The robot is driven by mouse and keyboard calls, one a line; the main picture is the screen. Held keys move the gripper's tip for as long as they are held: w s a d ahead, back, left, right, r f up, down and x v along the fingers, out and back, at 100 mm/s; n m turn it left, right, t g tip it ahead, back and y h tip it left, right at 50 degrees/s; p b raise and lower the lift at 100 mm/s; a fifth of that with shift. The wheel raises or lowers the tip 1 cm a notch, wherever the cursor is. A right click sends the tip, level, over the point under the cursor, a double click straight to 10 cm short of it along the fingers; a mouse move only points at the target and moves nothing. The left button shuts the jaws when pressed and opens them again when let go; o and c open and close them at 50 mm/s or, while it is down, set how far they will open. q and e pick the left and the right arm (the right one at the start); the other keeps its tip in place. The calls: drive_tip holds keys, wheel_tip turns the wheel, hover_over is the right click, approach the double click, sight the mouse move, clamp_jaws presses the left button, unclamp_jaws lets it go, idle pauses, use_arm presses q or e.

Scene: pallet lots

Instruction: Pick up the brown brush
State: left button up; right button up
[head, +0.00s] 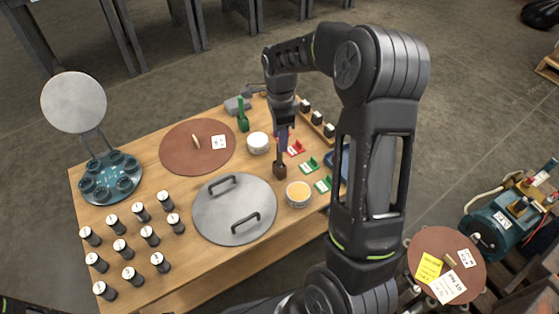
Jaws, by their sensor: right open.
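The brown brush (280,169) stands upright on the wooden table, between the round grey lid and the white tubs. My right gripper (283,140) points down directly above it, with its fingers at the upper part of the brush. It is open; whether the fingers touch the brush I cannot tell. A green brush (243,118) stands upright further back to the left.
The grey lid (222,222) with two handles lies left of the brush. A yellow-filled tub (299,194) and a white tub (258,143) stand close by. Several black-and-white cylinders (123,250) fill the front left.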

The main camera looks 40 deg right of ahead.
sight(280, 165)
drive_tip(key=shift+f+b, duration=0.3)
drive_tip(key=shift+f, duration=1)
drive_tip(key=shift+f, duration=0.15)
wheel_tip(280, 165, down, 5)
drive_tip(key=shift+w+b, duration=0.15)
drive_tip(key=shift+b, duration=0.75)
drive_tip(key=shift+a, duration=0.1)
drive_tip(key=shift+c, duration=0.2)
clamp_jaws()
